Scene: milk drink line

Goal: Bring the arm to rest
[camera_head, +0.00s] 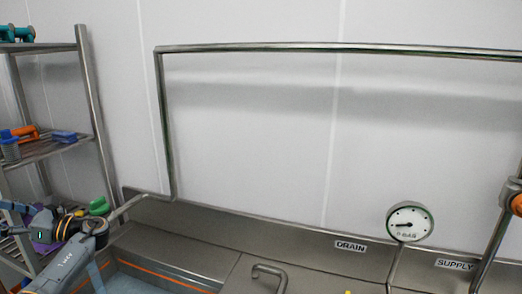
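My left arm comes in at the lower left, a grey-blue link with dark wrist parts and orange rings. Its end, with the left gripper (18,222), points left in front of the lower shelf of the rack. The fingers are small and partly cut by the frame edge, so I cannot tell whether they are open or shut. No held thing can be made out. My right gripper does not show.
A steel rack (92,110) at the left holds blue, teal and orange items. A steel basin (175,270) lies beside the arm. A dial gauge (409,222) stands between the DRAIN label (350,246) and SUPPLY label (455,264). A pipe frame (163,120) rises before the wall.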

